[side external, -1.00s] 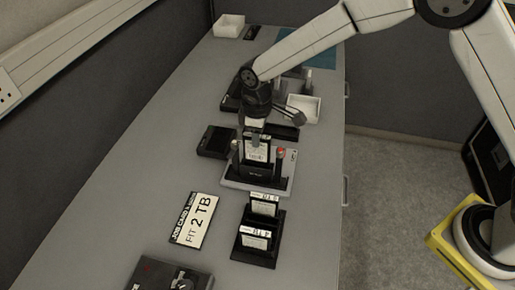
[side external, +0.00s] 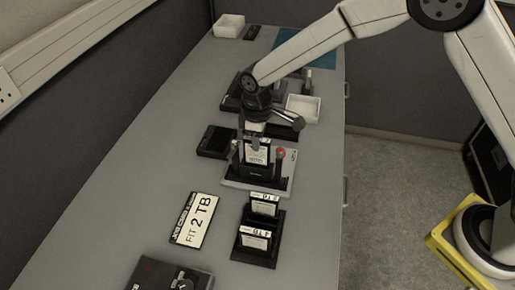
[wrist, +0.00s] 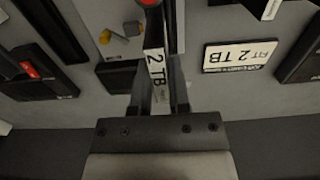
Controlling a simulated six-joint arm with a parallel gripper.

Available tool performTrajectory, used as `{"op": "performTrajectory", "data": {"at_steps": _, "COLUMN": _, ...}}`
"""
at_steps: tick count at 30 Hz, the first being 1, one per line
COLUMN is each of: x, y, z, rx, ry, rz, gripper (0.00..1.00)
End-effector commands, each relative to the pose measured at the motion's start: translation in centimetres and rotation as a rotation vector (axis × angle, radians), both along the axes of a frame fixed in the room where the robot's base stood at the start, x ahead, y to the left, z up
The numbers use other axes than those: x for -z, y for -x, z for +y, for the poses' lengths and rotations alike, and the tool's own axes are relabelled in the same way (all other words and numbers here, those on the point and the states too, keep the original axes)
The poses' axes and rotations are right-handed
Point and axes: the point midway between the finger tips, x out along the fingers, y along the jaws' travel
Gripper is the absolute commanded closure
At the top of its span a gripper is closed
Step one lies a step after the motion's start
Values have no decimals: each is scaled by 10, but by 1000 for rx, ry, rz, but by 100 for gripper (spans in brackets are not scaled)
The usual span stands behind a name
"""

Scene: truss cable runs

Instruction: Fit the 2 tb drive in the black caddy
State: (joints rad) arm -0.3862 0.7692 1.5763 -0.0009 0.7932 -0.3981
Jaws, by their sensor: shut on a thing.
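The 2 TB drive (wrist: 155,72) has a white label reading "2 TB" along its edge in the wrist view. My gripper (wrist: 157,100) is shut on it, with one finger on each side. In the side view my gripper (side external: 255,141) holds the drive (side external: 257,155) upright, label facing the camera. The drive's lower end is at a black holder (side external: 258,178) on a pale plate (side external: 230,184), between upright posts, one red-topped. How deep it sits is hidden. A flat black caddy-like tray (side external: 215,141) lies just left of the plate.
A black rack (side external: 258,262) with two labelled drives stands nearer the camera. A card reading "FIT 2 TB" (side external: 195,220) lies left of it. A black box (side external: 168,276) is at the front. White bins (side external: 303,108) and dark items lie behind. The table's left side is clear.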

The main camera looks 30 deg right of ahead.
Motion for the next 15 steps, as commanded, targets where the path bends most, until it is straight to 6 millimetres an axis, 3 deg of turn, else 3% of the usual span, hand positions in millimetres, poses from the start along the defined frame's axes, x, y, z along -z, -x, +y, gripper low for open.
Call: {"op": "performTrajectory", "data": {"at_steps": 15, "x": 5, "y": 0, "z": 0, "rx": 0, "ry": 0, "rz": 0, "gripper": 100}}
